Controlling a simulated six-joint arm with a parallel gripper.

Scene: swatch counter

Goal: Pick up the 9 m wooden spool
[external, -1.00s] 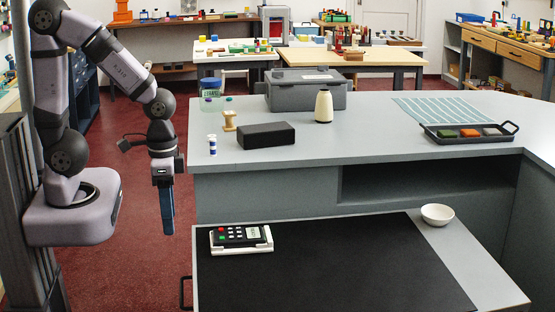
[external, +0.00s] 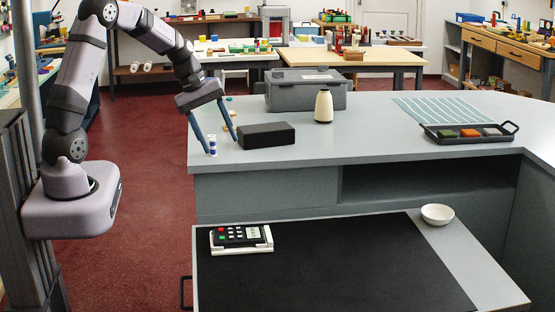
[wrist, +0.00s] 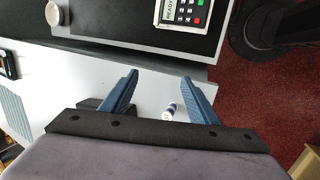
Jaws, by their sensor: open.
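The wooden spool (external: 227,127) stands on the grey counter near its left end, left of the black box. In the external view a finger of my gripper (external: 224,145) covers part of it. No label can be read on it. I cannot make the spool out in the wrist view. My gripper is open and empty, tilted over the counter's left end. It also shows in the wrist view (wrist: 161,75), with its fingers wide apart.
A small white and blue cylinder (external: 213,146) stands close to the left finger; it also shows between the fingers in the wrist view (wrist: 168,112). The black box (external: 266,135) is to the right. A cream bottle (external: 324,106) and grey bin (external: 305,91) stand farther back.

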